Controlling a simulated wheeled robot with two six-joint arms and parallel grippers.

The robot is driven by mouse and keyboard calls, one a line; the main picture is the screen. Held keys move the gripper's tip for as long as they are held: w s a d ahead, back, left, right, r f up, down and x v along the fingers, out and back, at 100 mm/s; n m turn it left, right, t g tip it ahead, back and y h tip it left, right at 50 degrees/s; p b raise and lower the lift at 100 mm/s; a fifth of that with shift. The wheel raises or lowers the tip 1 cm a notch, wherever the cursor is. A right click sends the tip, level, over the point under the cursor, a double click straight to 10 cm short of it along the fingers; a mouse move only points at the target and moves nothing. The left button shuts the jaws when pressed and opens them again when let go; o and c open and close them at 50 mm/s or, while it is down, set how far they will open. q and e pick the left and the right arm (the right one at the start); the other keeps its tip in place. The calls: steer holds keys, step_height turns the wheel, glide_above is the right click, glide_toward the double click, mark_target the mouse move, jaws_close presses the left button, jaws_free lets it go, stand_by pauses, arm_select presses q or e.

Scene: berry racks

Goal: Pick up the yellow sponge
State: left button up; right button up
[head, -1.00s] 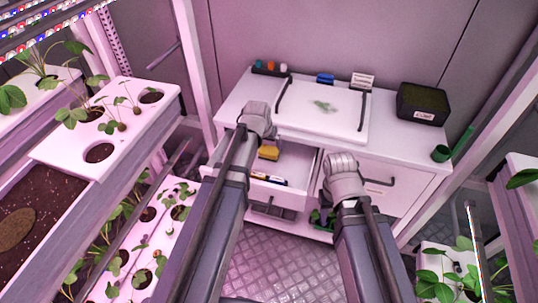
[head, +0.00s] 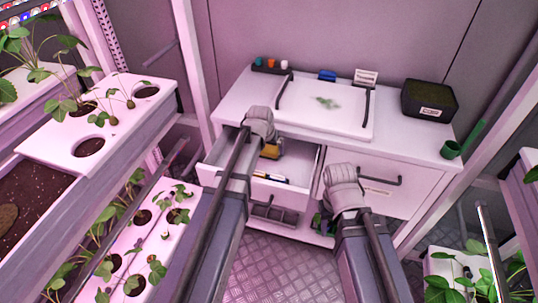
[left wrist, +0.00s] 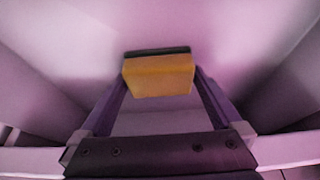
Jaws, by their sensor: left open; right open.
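The yellow sponge (head: 270,151) lies in the open left drawer (head: 305,185) of the white cabinet, partly hidden by my left arm. In the left wrist view the sponge (left wrist: 160,75) sits at the ends of the two fingers, with a dark layer along its far edge. My left gripper (left wrist: 161,88) is open and reaches down into the drawer, its fingertips close to either side of the sponge. I cannot tell whether they touch it. My right gripper (head: 344,180) is open and empty in front of the closed right drawer; its fingers are mostly hidden.
A pen (head: 271,178) lies near the drawer's front. Plant racks (head: 120,125) stand close on the left and right. The patterned floor between is clear.

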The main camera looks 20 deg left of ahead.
mark_target(267, 157)
arm_select(q)
steer(key=c, duration=1)
steer(key=shift+o, duration=0.2)
steer(key=shift+r, duration=0.15)
steer(key=shift+r+p, duration=0.6)
steer(key=shift+p, duration=0.1)
steer(key=s, duration=0.4)
steer(key=shift+f, duration=0.1)
step_height(267, 157, up, 14)
steer(key=p, duration=1.3)
steer(key=shift+p, duration=0.35)
steer(key=shift+f, duration=0.1)
